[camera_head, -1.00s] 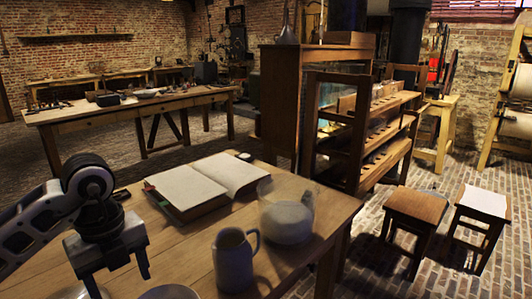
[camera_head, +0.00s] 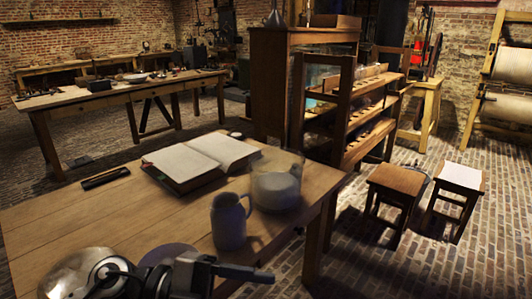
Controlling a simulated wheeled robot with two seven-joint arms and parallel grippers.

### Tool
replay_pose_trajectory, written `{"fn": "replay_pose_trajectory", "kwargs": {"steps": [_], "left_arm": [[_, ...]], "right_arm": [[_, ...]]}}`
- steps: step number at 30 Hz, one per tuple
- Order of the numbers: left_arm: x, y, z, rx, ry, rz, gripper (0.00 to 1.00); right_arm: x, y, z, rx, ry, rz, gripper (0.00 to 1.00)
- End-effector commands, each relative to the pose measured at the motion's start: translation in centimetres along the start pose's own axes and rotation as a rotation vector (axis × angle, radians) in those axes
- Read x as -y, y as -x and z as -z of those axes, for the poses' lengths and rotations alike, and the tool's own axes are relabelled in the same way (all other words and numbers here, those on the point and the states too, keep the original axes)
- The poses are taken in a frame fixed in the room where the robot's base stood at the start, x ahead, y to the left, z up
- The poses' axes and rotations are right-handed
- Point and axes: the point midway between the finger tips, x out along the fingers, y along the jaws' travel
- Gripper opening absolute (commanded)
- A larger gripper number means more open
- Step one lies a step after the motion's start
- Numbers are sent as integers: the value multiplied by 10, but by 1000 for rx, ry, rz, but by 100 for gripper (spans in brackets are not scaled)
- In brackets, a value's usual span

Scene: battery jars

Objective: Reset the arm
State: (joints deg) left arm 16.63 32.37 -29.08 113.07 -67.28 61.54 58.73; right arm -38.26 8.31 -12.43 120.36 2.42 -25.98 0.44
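My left gripper (camera_head: 235,272) is at the bottom of the view, over the near part of the wooden table. It lies low and sideways, with a dark finger pointing right. I see its fingers edge-on, so I cannot tell its opening. No object shows in it. My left arm (camera_head: 90,275) comes in at the bottom left corner. My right gripper is out of view. A grey mug (camera_head: 230,220) stands upright just beyond the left gripper, apart from it in the picture. A clear glass jar (camera_head: 277,182) with pale contents stands behind the mug.
An open book (camera_head: 200,160) lies on the wooden table (camera_head: 65,215), with a dark flat object (camera_head: 105,178) left of it. A round plate-like thing (camera_head: 168,255) is partly hidden by my arm. Two stools (camera_head: 398,180) stand right, before a shelf cabinet (camera_head: 345,120).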

Motion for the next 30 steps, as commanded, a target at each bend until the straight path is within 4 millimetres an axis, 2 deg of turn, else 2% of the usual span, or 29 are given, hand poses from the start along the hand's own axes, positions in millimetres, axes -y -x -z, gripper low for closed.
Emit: {"fn": "replay_pose_trajectory", "kwargs": {"steps": [1,2,3,5,7,8,10,12,15,19,21,24,30], "left_arm": [[13,-5,5,-30,48,223,64],[22,-2,3,-23,77,353,64],[31,5,-2,4,126,519,64],[35,24,-20,89,224,747,64],[20,50,-48,241,375,967,64],[7,62,-61,319,453,1043,64],[-36,84,-87,508,637,1159,64],[-83,96,-102,669,809,1204,64],[-146,102,-108,848,1023,1197,64],[-203,100,-102,983,1217,1142,64],[-221,98,-98,1021,1278,1115,64],[-233,96,-95,1044,1321,1095,64],[-234,96,-95,1047,1326,1091,64]], "right_arm": [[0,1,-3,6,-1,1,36],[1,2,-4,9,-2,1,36],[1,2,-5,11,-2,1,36],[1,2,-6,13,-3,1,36],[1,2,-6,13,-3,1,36],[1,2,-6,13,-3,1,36],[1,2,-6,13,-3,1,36],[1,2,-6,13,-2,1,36],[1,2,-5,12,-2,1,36],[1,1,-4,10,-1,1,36],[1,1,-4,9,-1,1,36],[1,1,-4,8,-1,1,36],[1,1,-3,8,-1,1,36]]}}
